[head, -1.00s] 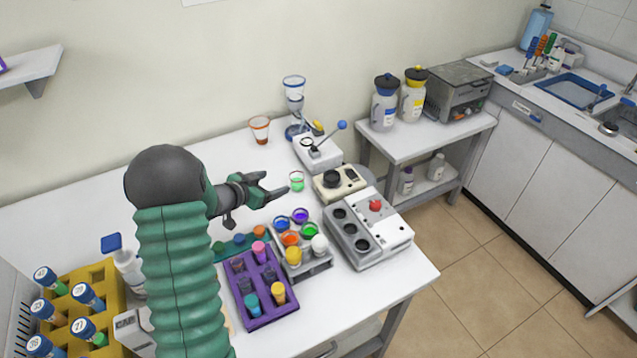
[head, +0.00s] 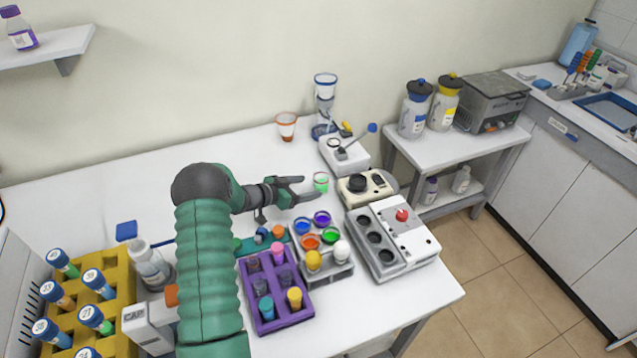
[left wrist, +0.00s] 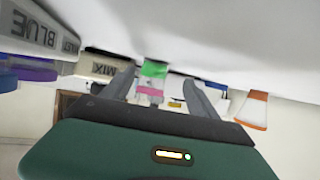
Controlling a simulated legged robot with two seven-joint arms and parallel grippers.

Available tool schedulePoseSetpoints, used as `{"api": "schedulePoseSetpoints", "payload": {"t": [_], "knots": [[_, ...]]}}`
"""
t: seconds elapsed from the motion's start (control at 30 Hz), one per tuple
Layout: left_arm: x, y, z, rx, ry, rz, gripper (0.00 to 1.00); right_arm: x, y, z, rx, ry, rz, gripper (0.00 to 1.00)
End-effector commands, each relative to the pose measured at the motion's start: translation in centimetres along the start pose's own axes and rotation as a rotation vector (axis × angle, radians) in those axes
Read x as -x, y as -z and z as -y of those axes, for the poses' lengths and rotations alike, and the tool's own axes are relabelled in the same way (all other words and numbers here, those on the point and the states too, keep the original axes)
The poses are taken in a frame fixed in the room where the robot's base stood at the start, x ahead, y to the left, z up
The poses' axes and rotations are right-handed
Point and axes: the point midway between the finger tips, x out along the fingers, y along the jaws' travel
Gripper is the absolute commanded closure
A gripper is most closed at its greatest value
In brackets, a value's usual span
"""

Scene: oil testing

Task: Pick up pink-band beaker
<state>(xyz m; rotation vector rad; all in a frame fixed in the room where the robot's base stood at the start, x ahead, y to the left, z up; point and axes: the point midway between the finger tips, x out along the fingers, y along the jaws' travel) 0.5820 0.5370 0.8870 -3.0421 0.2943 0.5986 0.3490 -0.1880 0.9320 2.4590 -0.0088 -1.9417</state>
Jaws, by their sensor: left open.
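The pink-band beaker (head: 320,182) is a small clear cup with green liquid, upright on the white table beside the beige mixer. In the left wrist view, which is upside down, the beaker (left wrist: 152,82) shows its green contents and pink band between the two fingers. My left gripper (head: 306,188) is open and empty, low over the table, its fingers pointing right at the beaker. The fingertips are very close to the beaker; I cannot tell whether they touch it. The right gripper is not in view.
The beige mixer (head: 366,187) stands just right of the beaker. A rack of coloured cups (head: 340,270) and a purple tube rack (head: 262,322) are in front. An orange-rimmed beaker (head: 286,125) and a glass funnel stand (head: 325,100) are behind. The table's back left is clear.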

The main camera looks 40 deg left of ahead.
Motion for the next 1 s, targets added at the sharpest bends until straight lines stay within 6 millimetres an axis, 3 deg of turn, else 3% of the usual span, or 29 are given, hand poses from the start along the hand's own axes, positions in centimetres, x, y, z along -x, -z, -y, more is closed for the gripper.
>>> {"api": "schedulePoseSetpoints", "payload": {"t": [0.1,0.2,0.43,0.93,1.0], "knots": [[-2.5,0.5,-0.3,-0.004,-0.003,0.0,0.31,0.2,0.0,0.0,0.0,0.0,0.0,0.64],[-3.6,0.6,-0.3,-0.005,-0.001,0.0,0.31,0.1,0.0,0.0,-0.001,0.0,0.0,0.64],[-3.7,0.3,0.0,0.0,-0.002,0.0,0.33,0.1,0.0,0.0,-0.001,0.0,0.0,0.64],[-3.7,0.4,-0.1,-0.002,-0.001,0.002,0.98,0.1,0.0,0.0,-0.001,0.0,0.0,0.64],[-3.7,0.4,-0.1,-0.002,-0.002,0.001,0.99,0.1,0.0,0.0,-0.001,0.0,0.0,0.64]]}}
